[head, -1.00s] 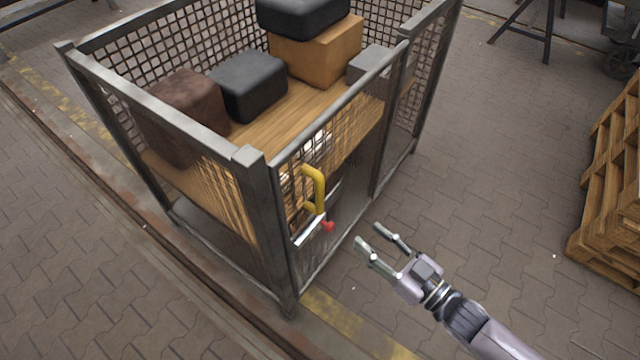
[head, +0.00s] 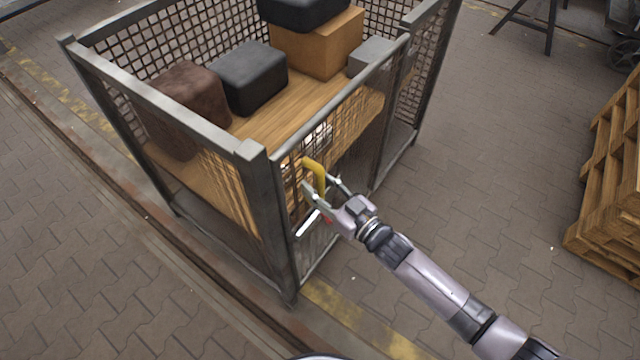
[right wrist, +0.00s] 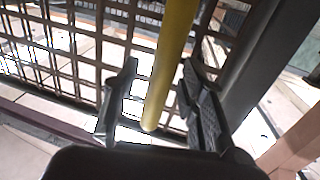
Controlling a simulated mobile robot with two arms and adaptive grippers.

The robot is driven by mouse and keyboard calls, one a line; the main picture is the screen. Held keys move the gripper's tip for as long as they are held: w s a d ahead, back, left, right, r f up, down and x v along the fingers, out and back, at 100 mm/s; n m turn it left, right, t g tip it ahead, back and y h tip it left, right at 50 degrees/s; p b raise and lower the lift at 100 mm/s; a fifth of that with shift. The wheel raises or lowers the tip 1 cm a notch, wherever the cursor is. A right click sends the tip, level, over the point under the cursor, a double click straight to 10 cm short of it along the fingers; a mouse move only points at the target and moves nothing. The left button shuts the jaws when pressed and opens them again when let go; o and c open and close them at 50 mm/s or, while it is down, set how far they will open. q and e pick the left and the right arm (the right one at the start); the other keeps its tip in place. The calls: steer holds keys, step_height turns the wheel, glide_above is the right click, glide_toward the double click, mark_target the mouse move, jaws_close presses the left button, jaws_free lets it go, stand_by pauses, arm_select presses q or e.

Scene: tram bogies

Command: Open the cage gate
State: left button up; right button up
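The cage gate (head: 345,130) is a mesh panel in a grey metal frame on the near right side of the cage, and it looks closed. A yellow handle (head: 313,168) stands upright on it. A bright latch bar (head: 308,222) with a red end, mostly hidden by my gripper, sits below. My right gripper (head: 322,188) is at the handle with its fingers open. In the right wrist view, the yellow handle (right wrist: 170,60) runs between the two separated fingers (right wrist: 157,100), with space on the left side. My left gripper is not in view.
The cage holds a brown block (head: 185,108), dark blocks (head: 250,77) and a cardboard-coloured box (head: 318,45) on a wooden floor. Wooden pallets (head: 612,180) stand at the right. The paving between cage and pallets is clear. A rail runs along the cage's left side.

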steer(key=shift+c, duration=0.6)
jaws_close()
stand_by(0.4)
